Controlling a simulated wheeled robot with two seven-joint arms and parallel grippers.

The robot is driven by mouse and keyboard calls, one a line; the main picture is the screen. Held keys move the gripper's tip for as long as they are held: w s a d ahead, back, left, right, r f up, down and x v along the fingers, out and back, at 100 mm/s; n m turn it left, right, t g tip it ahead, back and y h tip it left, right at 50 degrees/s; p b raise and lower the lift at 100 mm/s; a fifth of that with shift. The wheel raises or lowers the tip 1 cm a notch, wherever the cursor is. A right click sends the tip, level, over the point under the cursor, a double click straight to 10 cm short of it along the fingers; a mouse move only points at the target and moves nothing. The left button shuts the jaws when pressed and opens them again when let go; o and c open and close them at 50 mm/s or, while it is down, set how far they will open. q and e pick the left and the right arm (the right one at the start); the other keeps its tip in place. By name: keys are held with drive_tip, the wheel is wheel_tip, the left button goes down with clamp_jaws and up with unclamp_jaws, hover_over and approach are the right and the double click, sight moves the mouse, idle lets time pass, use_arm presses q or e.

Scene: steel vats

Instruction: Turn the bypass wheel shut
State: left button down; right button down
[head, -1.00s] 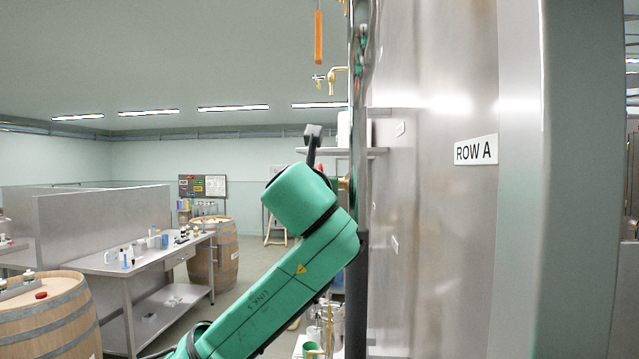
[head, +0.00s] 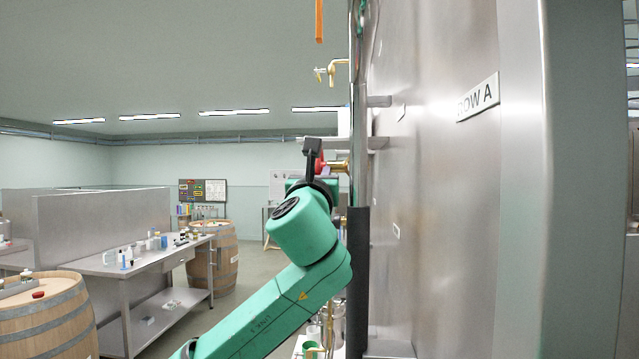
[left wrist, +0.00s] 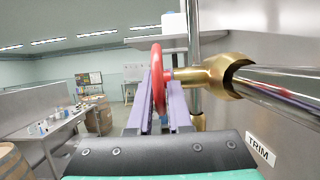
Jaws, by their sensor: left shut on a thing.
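A red handwheel (left wrist: 158,78) sits on a brass valve (left wrist: 215,74) on a steel pipe. A white label reading TRIM (left wrist: 260,149) is on the steel wall below the pipe. I see no label naming the bypass wheel. My left gripper (left wrist: 160,90) is shut on the red wheel, one finger on each side of its rim. In the head view the left gripper (head: 313,158) is at the red wheel (head: 321,164), left of the brass valve (head: 338,166). My arm hides part of what is below. My right gripper is out of view.
A tall steel vat (head: 430,220) fills the right side, with a ROW A sign (head: 478,97). A brass tap (head: 333,72) and an orange bar (head: 319,20) are above. A bench (head: 120,268) with bottles and barrels (head: 45,315) stand at left. Floor shows between bench and vat.

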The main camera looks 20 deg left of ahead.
use_arm(q)
drive_tip(key=shift+t+b, duration=1.2)
drive_tip(key=shift+b, duration=0.05)
drive_tip(key=shift+r+t+y+b, duration=0.15)
drive_tip(key=shift+t+y+b, duration=0.15)
drive_tip(key=shift+r, duration=0.1)
drive_tip(key=c, duration=1.1)
unclamp_jaws()
drive_tip(key=shift+a, duration=0.1)
drive_tip(key=shift+o, duration=1.3)
drive_tip(key=shift+w, duration=0.3)
drive_tip(key=shift+f, duration=0.2)
drive_tip(key=b+v, duration=0.8)
drive_tip(key=v, duration=0.6)
drive_tip(key=shift+s+f, duration=0.15)
drive_tip(key=shift+s, duration=0.1)
